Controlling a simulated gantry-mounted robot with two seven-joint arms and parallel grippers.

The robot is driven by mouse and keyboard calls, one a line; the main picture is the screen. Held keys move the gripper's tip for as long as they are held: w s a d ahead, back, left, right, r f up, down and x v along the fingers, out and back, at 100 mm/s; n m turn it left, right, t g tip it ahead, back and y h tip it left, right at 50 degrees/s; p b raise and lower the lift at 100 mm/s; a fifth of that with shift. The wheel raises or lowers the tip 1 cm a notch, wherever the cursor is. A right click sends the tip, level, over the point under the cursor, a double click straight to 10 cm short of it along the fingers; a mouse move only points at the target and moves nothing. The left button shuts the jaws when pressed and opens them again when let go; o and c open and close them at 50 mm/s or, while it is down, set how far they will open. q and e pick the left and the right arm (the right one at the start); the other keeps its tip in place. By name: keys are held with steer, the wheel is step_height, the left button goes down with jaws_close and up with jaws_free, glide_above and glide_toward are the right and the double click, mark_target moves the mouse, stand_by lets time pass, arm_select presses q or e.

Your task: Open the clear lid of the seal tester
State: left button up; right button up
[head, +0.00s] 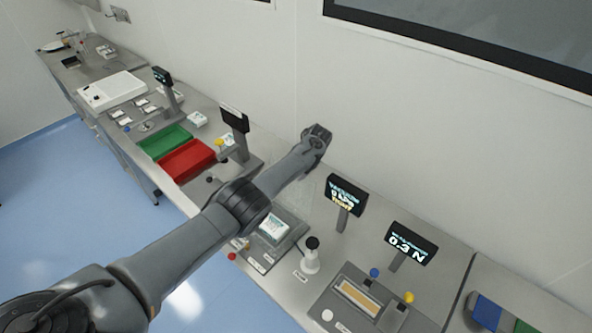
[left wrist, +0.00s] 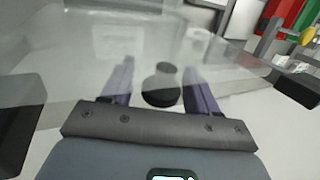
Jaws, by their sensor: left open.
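The seal tester (head: 273,228) sits on the bench beneath my left forearm in the head view, with a white pack showing on it and a vacuum display behind. A clear panel, which looks like its lid (left wrist: 75,45), spans much of the left wrist view. My left arm reaches over the tester, its wrist end near the wall; the fingertips cannot be made out there. In the left wrist view my left gripper (left wrist: 160,75) is open, with a dark round knob-like thing (left wrist: 160,92) between the purple fingers. I cannot tell whether they touch it. My right gripper is not in view.
The vacuum display (head: 345,195) and a force display (head: 412,243) stand right of the arm. A white piece with a black top (head: 311,252) stands beside the tester. Red (head: 187,160) and green (head: 165,141) trays lie to the left.

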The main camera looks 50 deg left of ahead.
arm_select(q)
steer(key=shift+d+r, duration=0.1)
steer(key=shift+r, duration=0.3)
steer(key=p+v, duration=0.1)
steer(key=v, duration=0.9)
